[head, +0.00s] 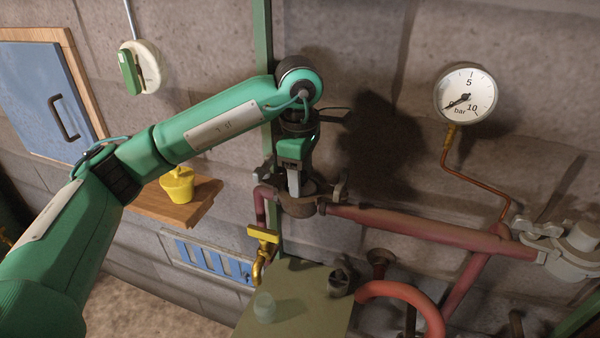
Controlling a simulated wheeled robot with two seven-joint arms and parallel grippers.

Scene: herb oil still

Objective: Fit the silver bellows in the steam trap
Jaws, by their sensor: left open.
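The steam trap (299,206) appears to be the round brown body with an open top and side lugs, set in the red pipe line at the middle of the head view. My left gripper (295,188) points down at its mouth, with the grey fingers at or just inside the rim. The gripper is open. I cannot make out the silver bellows; the fingers and the rim hide most of the trap's inside. My right gripper is not in view.
A red pipe (430,228) runs right from the trap to a grey flanged fitting (575,248). A pressure gauge (466,95) hangs above. Below are a yellow tap (263,240) and a green-topped table (300,320) with a clear cup (265,307). A yellow pot (178,186) stands left on a wooden shelf (195,208).

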